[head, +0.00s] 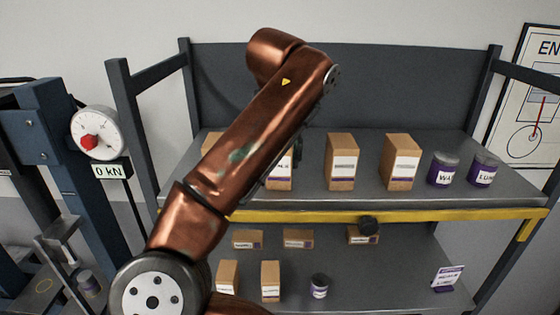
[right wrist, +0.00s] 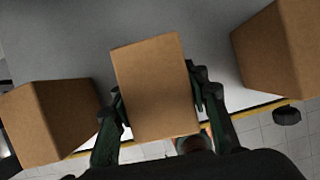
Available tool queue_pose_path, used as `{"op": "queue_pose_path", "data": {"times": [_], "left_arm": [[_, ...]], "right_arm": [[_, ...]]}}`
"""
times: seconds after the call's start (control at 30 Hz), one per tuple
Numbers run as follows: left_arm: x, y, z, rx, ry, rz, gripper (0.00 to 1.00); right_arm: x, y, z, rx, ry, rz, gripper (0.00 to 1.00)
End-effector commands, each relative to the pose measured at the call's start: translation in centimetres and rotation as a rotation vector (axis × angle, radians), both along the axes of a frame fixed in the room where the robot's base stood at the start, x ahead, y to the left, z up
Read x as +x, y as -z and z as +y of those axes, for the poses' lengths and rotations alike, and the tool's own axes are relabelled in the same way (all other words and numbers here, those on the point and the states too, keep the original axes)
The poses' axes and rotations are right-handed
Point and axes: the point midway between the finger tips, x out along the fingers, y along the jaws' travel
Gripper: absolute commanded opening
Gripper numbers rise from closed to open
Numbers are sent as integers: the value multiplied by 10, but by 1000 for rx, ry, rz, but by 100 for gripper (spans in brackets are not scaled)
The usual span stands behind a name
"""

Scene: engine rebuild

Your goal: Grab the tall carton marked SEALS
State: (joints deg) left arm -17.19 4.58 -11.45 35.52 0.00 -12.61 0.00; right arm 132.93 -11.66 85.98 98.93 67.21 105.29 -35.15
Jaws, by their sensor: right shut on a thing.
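A tall brown carton (head: 279,177) stands on the upper shelf, partly hidden behind my right arm in the head view. Only the end of its label shows, and I cannot read the whole word. In the right wrist view the carton (right wrist: 155,85) is between the two dark green fingers of my right gripper (right wrist: 160,105), one on each side. The right gripper is shut on it. In the head view only a sliver of the right gripper (head: 298,152) shows beside the carton. I cannot tell whether the carton touches the shelf. My left gripper is not in view.
Two more cartons (head: 342,162) (head: 401,162) and two purple-banded jars (head: 443,169) (head: 483,170) stand to the right on the upper shelf (head: 370,200). Another carton (head: 211,141) is partly hidden at left. Smaller boxes (head: 298,239) and a jar (head: 319,286) are below. A press with a gauge (head: 98,132) stands at left.

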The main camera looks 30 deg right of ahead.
Motion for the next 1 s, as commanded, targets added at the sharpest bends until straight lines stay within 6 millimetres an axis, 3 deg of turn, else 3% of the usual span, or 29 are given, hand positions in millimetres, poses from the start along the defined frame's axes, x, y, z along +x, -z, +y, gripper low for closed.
{"op": "queue_pose_path", "data": {"times": [0.27, 0.67, 0.87, 1.0], "left_arm": [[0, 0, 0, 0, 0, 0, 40], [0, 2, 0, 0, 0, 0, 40], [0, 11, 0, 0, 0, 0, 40], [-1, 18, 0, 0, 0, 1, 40]], "right_arm": [[0, -1, 0, -1, 0, -1, 9], [0, -7, -1, -2, 0, -3, 8], [0, -31, -2, -3, 1, -4, 8], [-25, -63, 8, -3, 1, -7, 8]]}}
